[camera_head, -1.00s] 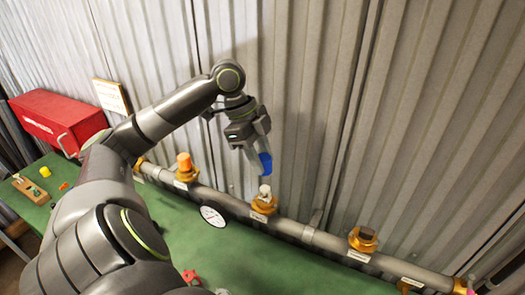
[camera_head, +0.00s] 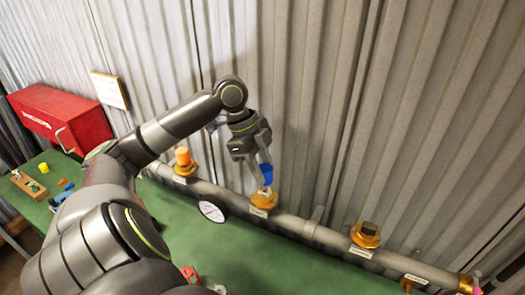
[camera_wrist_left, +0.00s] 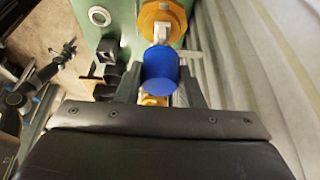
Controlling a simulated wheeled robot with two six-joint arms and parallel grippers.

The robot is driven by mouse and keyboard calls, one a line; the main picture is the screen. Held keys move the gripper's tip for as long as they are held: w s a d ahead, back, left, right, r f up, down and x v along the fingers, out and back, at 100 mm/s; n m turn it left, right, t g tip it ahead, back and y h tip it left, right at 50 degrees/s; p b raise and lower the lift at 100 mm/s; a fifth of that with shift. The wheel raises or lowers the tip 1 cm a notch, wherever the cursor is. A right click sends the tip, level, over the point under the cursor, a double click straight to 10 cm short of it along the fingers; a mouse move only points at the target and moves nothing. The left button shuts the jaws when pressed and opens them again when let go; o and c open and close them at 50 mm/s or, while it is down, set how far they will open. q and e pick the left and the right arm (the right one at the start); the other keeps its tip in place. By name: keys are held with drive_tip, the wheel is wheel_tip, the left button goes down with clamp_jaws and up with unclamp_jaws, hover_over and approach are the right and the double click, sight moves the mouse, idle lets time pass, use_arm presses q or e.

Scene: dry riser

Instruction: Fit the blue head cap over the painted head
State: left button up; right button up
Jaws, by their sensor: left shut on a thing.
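My left gripper (camera_head: 262,163) is shut on the blue head cap (camera_head: 267,174). The cap is at the top of the middle brass fitting (camera_head: 264,197) on the grey pipe. The pale painted head on that fitting is now mostly hidden by the cap and fingers, and I cannot tell whether the cap is around it or just above it. In the left wrist view the blue cap (camera_wrist_left: 160,70) sits between the two fingers, with brass showing beyond and below it.
The grey pipe (camera_head: 315,236) runs along the green bench (camera_head: 230,250) before a corrugated wall. An orange-capped fitting (camera_head: 183,160) stands left and a dark-headed fitting (camera_head: 366,233) right. A white gauge (camera_head: 211,211) is in front. A red box (camera_head: 62,118) is far left.

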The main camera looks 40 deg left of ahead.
use_arm(q)
drive_tip(key=shift+r+p, duration=0.1)
drive_tip(key=shift+p, duration=0.25)
idle(0.3)
drive_tip(key=shift+p, duration=0.4)
idle(0.5)
drive_tip(key=shift+f+b, duration=1)
drive_tip(key=shift+f, duration=1.1)
drive_tip(key=o, duration=1)
drive_tip(key=shift+r, duration=0.1)
drive_tip(key=b+v, duration=0.3)
drive_tip(key=v, duration=1.4)
drive_tip(key=shift+r, duration=0.2)
